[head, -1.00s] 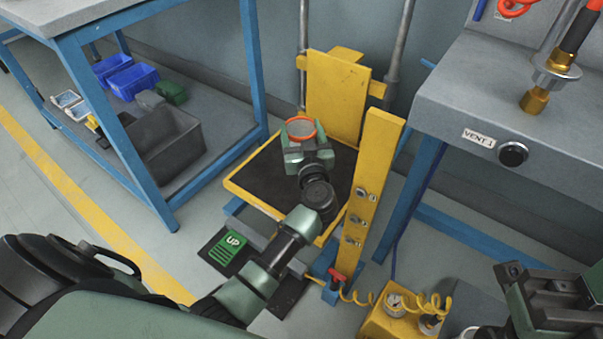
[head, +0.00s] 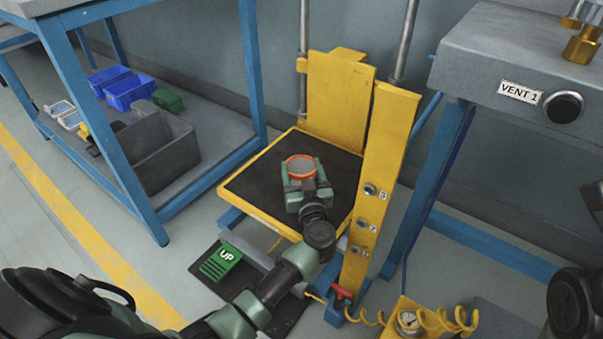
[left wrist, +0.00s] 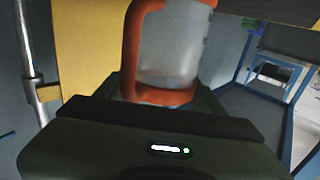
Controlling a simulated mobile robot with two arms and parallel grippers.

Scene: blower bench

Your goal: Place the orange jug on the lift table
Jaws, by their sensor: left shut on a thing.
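The orange jug (head: 301,160) has a clear body and an orange rim, and shows over the dark mat of the yellow lift table (head: 243,198). My left gripper (head: 305,172) is shut on the jug, with a finger on either side. In the left wrist view the jug (left wrist: 172,55) stands upright in front of the gripper with its orange handle on the left. I cannot tell whether its base touches the mat. My right gripper's fingers are out of view; only pieces of my right arm show at the right edge.
A yellow post (head: 379,180) with several numbered knobs stands at the table's right front corner. A green UP pedal (head: 221,262) lies on the floor. A blue-framed bench with a grey bin (head: 160,145) is left, a VENT 1 bench (head: 480,75) right. Bare mat surrounds the jug.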

